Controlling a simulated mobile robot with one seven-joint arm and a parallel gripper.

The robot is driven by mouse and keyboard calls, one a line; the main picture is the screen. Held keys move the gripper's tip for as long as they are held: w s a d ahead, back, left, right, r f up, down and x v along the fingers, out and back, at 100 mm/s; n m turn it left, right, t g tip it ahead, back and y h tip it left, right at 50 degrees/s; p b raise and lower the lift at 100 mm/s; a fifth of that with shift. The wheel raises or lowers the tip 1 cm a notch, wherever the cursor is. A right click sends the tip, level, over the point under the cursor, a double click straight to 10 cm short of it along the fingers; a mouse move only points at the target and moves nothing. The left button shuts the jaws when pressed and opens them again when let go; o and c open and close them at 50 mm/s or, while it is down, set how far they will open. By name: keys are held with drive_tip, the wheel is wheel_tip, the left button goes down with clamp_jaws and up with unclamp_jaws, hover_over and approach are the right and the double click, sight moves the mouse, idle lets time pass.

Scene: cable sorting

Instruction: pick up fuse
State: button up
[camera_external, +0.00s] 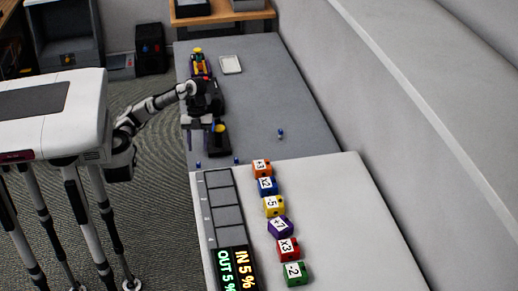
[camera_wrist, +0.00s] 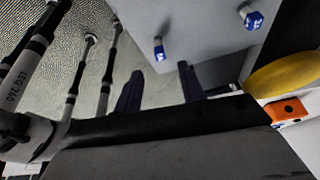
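Small blue-and-silver fuse-like pieces lie on the grey table. In the external view one is at the right (camera_external: 280,133), one is near the table seam (camera_external: 236,160) and one is at the left edge (camera_external: 198,164). The wrist view shows two such pieces, one near the fingers (camera_wrist: 159,48) and one farther right (camera_wrist: 251,17). My gripper (camera_external: 200,138) hangs over the left side of the grey table, above and behind the two nearer pieces. Its two dark purple fingers (camera_wrist: 158,88) stand apart with nothing seen between them.
A light tray (camera_external: 231,65) lies at the back. A wall bounds the right.

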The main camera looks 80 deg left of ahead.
sight(198, 163)
drive_tip(key=x, duration=0.8)
drive_tip(key=shift+f+b, duration=0.15)
drive_tip(key=shift+b, duration=0.2)
clamp_jaws()
